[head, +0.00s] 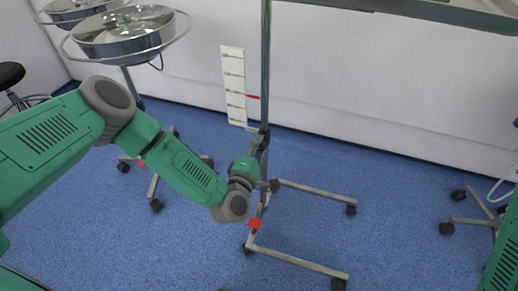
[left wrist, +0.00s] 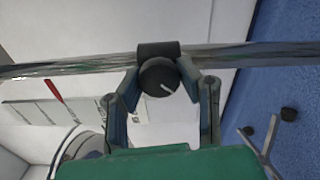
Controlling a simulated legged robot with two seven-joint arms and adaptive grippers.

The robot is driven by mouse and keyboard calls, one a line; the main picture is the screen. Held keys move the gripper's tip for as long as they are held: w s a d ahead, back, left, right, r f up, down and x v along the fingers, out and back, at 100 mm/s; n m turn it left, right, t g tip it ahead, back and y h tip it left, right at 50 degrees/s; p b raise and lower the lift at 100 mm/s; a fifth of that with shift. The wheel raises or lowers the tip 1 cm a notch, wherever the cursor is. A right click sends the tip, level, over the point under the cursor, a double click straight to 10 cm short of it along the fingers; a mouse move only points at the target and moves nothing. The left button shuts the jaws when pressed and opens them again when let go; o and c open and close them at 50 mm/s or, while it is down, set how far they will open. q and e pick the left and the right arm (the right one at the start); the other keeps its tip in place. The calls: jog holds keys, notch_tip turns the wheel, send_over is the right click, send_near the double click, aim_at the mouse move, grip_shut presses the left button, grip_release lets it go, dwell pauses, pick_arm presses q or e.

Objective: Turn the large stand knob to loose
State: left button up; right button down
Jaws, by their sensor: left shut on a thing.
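The large stand knob (left wrist: 157,78) is round and black, with a white mark pointing to its lower right in the left wrist view. It sits on a dark collar (left wrist: 158,49) around the steel pole (left wrist: 225,53). My left gripper (left wrist: 160,86) has its two fingers on either side of the knob and is shut on it. In the head view the left gripper (head: 258,147) is at the pole (head: 265,75), low down, just above the wheeled base. The knob is hard to make out there. My right gripper is not in view.
A white scale strip (head: 234,86) with a red pointer (head: 253,97) is beside the pole. The stand's wheeled base (head: 300,261) spreads to the right. A tray (head: 450,12) overhangs at the top. Steel bowls (head: 122,32) stand at the left.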

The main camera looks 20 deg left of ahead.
pick_arm(q)
jog(key=n, duration=0.1)
jog(key=n+b, duration=0.1)
jog(key=n, duration=0.1)
jog(key=f+n+b, duration=0.1)
jog(key=n, duration=0.1)
jog(key=shift+s+d, duration=0.1)
jog(key=shift+s, duration=0.2)
jog(key=shift+n+b, duration=0.75)
jog(key=shift+n, duration=0.95)
jog(key=o, duration=1.2)
jog(key=shift+w+r, duration=0.1)
jog(key=shift+r, duration=0.05)
jog(key=shift+r, duration=0.1)
jog(key=s, duration=1.2)
jog(key=shift+a, duration=0.25)
